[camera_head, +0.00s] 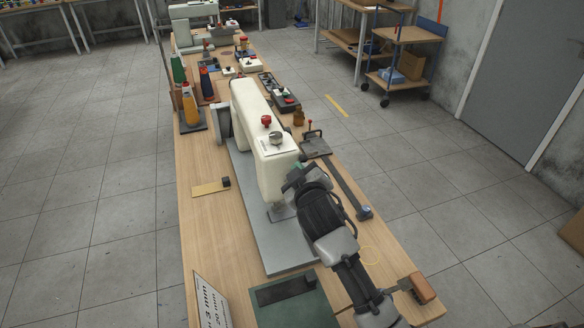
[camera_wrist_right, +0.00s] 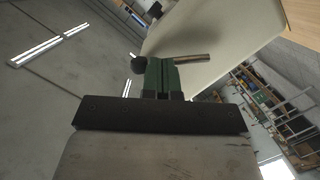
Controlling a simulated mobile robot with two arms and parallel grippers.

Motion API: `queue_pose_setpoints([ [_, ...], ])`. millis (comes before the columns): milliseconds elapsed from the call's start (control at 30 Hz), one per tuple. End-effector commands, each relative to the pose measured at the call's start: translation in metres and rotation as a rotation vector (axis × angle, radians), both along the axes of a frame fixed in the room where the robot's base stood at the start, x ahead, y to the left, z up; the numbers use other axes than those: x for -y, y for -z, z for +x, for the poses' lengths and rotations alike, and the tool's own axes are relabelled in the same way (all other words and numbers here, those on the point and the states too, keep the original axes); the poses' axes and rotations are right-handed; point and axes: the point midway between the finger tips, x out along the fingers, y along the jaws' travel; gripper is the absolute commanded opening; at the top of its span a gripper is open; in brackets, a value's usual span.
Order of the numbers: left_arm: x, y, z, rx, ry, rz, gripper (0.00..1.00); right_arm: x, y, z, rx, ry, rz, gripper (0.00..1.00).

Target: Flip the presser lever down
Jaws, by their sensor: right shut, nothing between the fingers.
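The cream sewing machine (camera_head: 262,140) stands on a grey bed plate on the long wooden table. My right gripper (camera_head: 292,182) is at the near end of the machine's head, with its arm coming in from the lower right. In the right wrist view its green fingers (camera_wrist_right: 162,78) are shut with nothing between them. Just beyond them a brownish metal lever (camera_wrist_right: 193,59), likely the presser lever, sticks out beside the cream housing (camera_wrist_right: 215,35). A dark round knob (camera_wrist_right: 138,66) shows at its left end. The fingers cover its middle; I cannot tell whether they touch it. My left gripper is not in view.
A long dark bar (camera_head: 345,185) and a small clamp-like fixture (camera_head: 315,145) lie right of the machine. A green mat (camera_head: 300,308) and a wooden-handled tool (camera_head: 418,290) are at the near end. Thread cones (camera_head: 189,103) stand left. The table's left side is mostly clear.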

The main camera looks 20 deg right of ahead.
Motion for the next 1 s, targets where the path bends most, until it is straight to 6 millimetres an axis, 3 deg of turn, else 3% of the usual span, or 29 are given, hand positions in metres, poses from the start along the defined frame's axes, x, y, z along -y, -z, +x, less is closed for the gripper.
queue_pose_setpoints([
  [1000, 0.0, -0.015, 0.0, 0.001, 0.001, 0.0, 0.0, 0.01, 0.008, 0.0, -0.008, 0.0, 0.248, 0.0],
])
